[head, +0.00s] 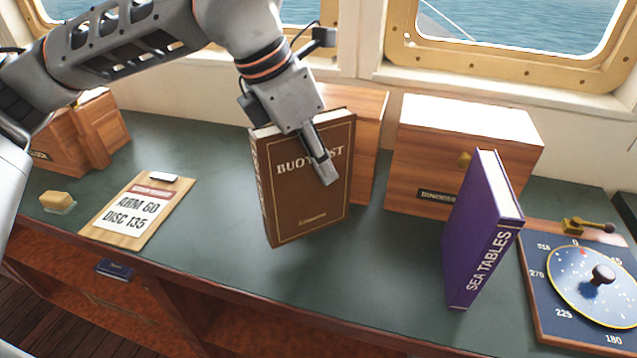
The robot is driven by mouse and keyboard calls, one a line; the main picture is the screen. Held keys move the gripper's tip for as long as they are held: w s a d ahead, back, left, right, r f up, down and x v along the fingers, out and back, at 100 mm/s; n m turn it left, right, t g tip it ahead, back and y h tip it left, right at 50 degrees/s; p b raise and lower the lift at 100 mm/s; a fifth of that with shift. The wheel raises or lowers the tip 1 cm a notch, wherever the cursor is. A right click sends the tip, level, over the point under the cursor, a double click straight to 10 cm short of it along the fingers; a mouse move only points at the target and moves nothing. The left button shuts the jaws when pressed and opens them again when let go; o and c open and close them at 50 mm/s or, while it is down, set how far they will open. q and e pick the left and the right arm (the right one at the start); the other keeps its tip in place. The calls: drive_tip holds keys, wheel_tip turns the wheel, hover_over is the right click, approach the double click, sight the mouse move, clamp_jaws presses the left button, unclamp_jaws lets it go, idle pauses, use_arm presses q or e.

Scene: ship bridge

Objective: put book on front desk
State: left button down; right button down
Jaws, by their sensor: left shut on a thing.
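A brown book (300,207) titled "BUOY LIST", its middle letters covered by a finger, is upright and slightly tilted at the middle of the green desk top (210,250). My left gripper (318,165) comes down from above and is shut on the book's top edge, with one finger over the front cover. I cannot tell whether the book's lower edge touches the desk. A purple book (482,232) titled "SEA TABLES" stands upright on the desk to the right. My right gripper is not in view.
Wooden boxes stand along the back: one (370,140) behind the brown book, a white-topped one (430,165) and one at left (85,135). A clipboard (138,210), a sponge (57,202) and a dial board (590,290) lie on the desk. The front middle is clear.

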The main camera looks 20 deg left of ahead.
sight(318, 181)
use_arm(q)
drive_tip(key=shift+f, duration=2.2)
drive_tip(key=c, duration=1.8)
unclamp_jaws()
drive_tip(key=shift+f, duration=0.15)
drive_tip(key=shift+r, duration=0.4)
drive_tip(key=v, duration=1.1)
drive_tip(key=shift+s+a+r, duration=0.15)
drive_tip(key=shift+s+r, duration=0.05)
